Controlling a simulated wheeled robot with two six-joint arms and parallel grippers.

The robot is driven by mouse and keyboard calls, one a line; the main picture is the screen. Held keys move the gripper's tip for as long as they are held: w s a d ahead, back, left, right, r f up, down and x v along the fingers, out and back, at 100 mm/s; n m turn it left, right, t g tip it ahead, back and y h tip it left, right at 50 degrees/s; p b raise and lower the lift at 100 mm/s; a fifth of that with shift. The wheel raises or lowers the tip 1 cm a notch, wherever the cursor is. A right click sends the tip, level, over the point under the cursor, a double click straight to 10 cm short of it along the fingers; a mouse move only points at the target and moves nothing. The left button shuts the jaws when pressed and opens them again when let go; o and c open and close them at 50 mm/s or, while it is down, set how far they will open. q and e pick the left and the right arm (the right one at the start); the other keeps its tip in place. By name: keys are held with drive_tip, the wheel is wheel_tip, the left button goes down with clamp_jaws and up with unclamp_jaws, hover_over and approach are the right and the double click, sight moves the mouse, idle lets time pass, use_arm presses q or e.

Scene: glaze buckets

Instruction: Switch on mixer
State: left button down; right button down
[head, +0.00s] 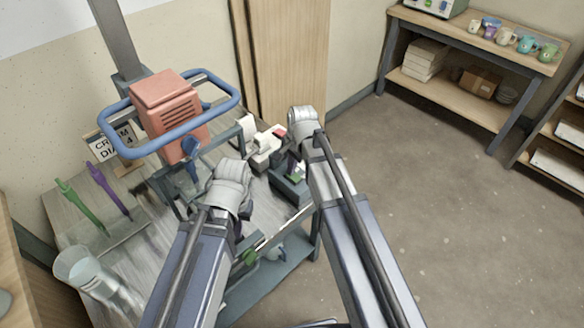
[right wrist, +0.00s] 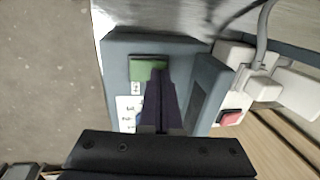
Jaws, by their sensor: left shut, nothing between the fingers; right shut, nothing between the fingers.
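The mixer has an orange-red motor housing (head: 168,108) with a blue ring handle (head: 222,84) around it in the head view. A grey-blue switch box (right wrist: 120,62) with a green button (right wrist: 147,68) and a white label fills the middle of the right wrist view. The box also shows in the head view (head: 286,188), partly behind my right arm. My right gripper (right wrist: 154,74) is shut and empty, its tips overlapping the button's lower edge; I cannot tell whether they touch. My left gripper (head: 243,218) is shut, mostly hidden by its wrist beside the mixer stand.
A white power strip with plugs and a red switch (right wrist: 230,117) lies beside the switch box. Cups (head: 505,36) stand on a far shelf. The floor at right is clear.

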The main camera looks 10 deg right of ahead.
drive_tip(key=shift+w+a+f, duration=0.1)
drive_tip(key=shift+w+f, duration=0.1)
drive_tip(key=shift+f, duration=0.05)
drive_tip(key=shift+s+r, duration=0.1)
drive_tip(key=shift+s, duration=0.1)
drive_tip(key=shift+s+d+r, duration=0.15)
drive_tip(key=shift+s+d, duration=0.35)
drive_tip(key=shift+s, duration=0.15)
idle(0.3)
